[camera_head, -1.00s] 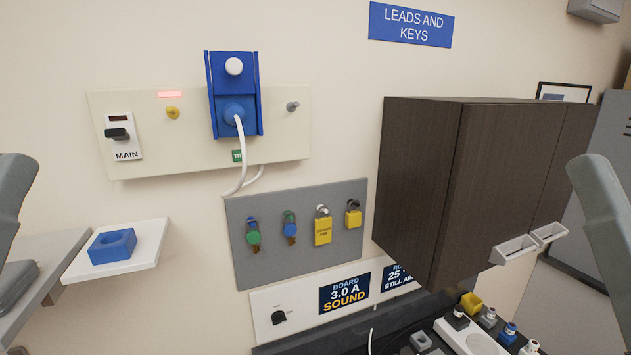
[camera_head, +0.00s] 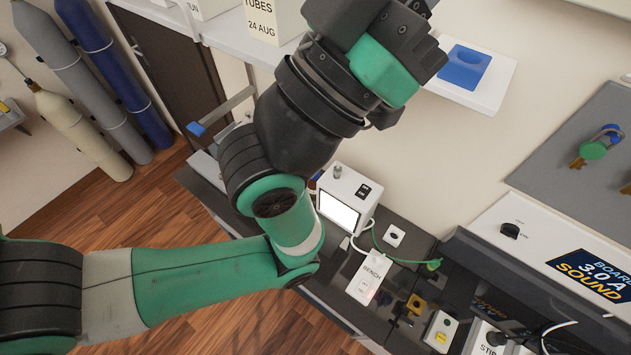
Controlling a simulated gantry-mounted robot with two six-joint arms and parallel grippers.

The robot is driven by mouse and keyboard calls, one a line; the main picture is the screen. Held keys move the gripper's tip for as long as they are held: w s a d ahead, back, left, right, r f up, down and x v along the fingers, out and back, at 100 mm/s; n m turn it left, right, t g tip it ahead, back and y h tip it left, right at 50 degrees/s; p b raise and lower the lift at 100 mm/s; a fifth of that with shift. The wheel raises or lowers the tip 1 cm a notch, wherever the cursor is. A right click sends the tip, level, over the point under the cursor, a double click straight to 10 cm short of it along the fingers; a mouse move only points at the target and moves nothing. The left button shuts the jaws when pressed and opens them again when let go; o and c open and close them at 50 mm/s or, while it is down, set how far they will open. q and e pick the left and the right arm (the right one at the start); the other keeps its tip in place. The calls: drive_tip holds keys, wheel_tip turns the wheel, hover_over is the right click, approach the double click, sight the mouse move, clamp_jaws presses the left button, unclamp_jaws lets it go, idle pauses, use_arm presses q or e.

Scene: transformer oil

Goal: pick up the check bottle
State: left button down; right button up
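I cannot pick out a check bottle in this view. My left arm comes in from the left and rises across the middle. Its end, with the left gripper (camera_head: 418,48), is at the top, just left of the small white shelf (camera_head: 493,98). The fingers are dark and foreshortened, and I cannot tell whether they are open or shut or hold anything. A blue block with a round recess (camera_head: 464,67) sits on that shelf, and the recess looks empty. My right gripper is out of view.
A dark bench below holds a white box with a lit screen (camera_head: 339,210), a power strip marked BENCH (camera_head: 370,278) and several small devices. A high shelf (camera_head: 237,40) bears a box marked TUBES (camera_head: 262,22). Gas cylinders (camera_head: 80,135) stand at the left. A grey key board (camera_head: 570,150) is at the right.

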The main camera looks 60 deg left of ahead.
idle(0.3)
use_arm(q)
drive_tip(key=shift+c, duration=0.7)
unclamp_jaws()
